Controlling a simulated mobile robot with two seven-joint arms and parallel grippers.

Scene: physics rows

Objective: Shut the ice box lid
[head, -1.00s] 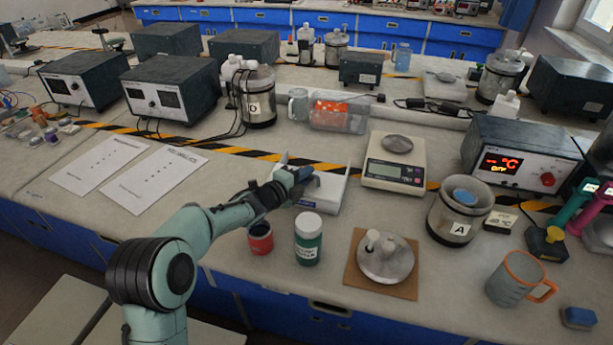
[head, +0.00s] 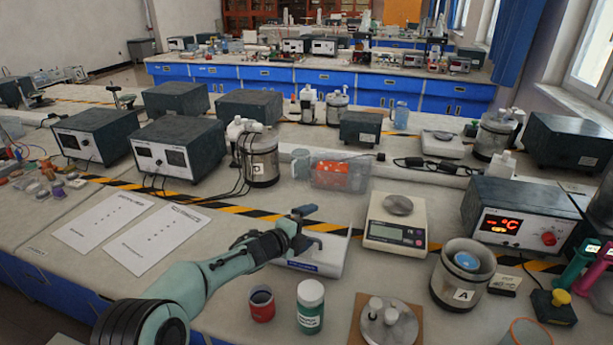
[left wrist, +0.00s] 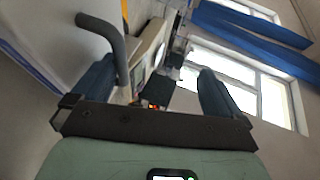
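The ice box (head: 325,262) is a low white box with blue print on its front, at the middle of the bench in the head view. Its top looks flat and pale, but my arm covers part of it, so I cannot tell whether the lid is fully down. My left gripper (head: 305,228) is just above its back left part. In the left wrist view, a white panel (left wrist: 80,30) with a grey bar handle (left wrist: 112,40) lies beside the left finger. My left gripper's fingers (left wrist: 155,90) are wide apart with nothing between them. My right gripper is out of view.
A red cup (head: 262,305) and a green jar (head: 310,308) stand in front of the ice box. A scale (head: 395,232) is close on its right. A clear bin with orange contents (head: 338,175) is behind. Paper sheets (head: 150,235) lie to the left.

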